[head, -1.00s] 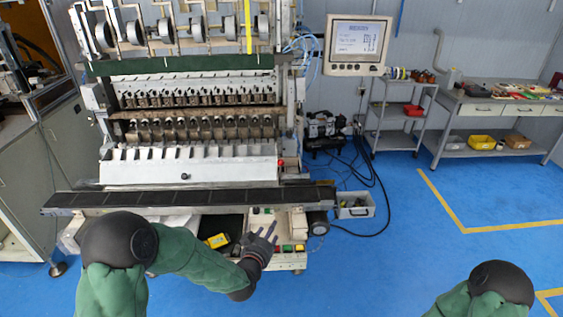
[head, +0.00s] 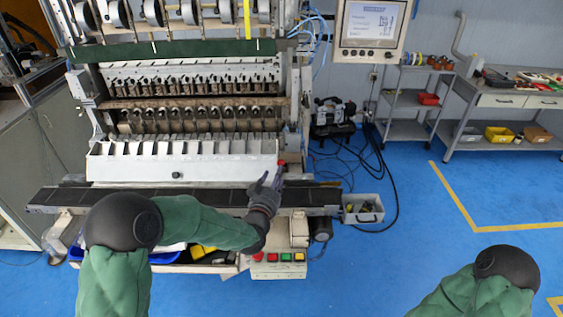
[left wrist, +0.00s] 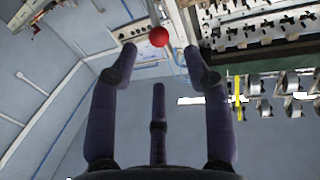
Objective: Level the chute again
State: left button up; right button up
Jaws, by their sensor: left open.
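The white chute (head: 180,162), with several divided compartments, runs across the front of the winder, above a dark belt (head: 190,197). I cannot tell its tilt for sure. A red ball knob (head: 282,162) sits at the chute's right end; it also shows in the left wrist view (left wrist: 160,37), on a thin rod. My left gripper (head: 268,181) is open just below and in front of the knob. In the left wrist view its fingers (left wrist: 160,62) are spread, with the knob ahead between the tips, apparently apart from them. My right gripper is out of view; only my right arm shows.
A panel with coloured buttons (head: 279,257) is below the belt's right end. A screen (head: 372,25) hangs at upper right. A grey bin (head: 363,209) stands on the floor right of the winder. Blue floor is open farther right.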

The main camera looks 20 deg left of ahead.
aim_at(281, 162)
pick_arm(q)
jog(key=w, duration=0.8)
jog(key=shift+f+b, duration=0.1)
jog(key=shift+b, duration=0.2)
grip_shut()
